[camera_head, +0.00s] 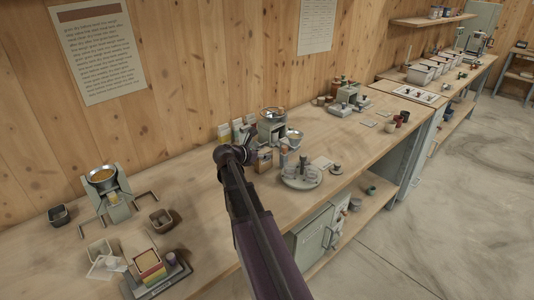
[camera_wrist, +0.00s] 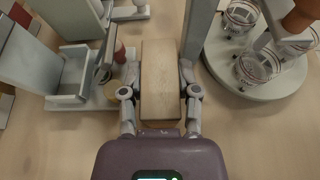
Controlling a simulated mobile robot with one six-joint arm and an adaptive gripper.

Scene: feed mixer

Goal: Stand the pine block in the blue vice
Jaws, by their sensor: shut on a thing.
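The pine block (camera_wrist: 160,95), pale and long, is between the two fingers of my gripper (camera_wrist: 158,72) in the wrist view. The fingers are shut on its left and right sides, and its long side runs away from the wrist. The bench lies under it; I cannot tell whether the block touches the bench. I cannot pick out a blue vice in either view.
In the wrist view a grey machine with a tray (camera_wrist: 68,98) stands close at left, and a round carousel with glass jars (camera_wrist: 255,78) close at right. The carousel (camera_head: 301,183) also shows in the head view. A holder with coloured blocks (camera_head: 150,272) stands at front left.

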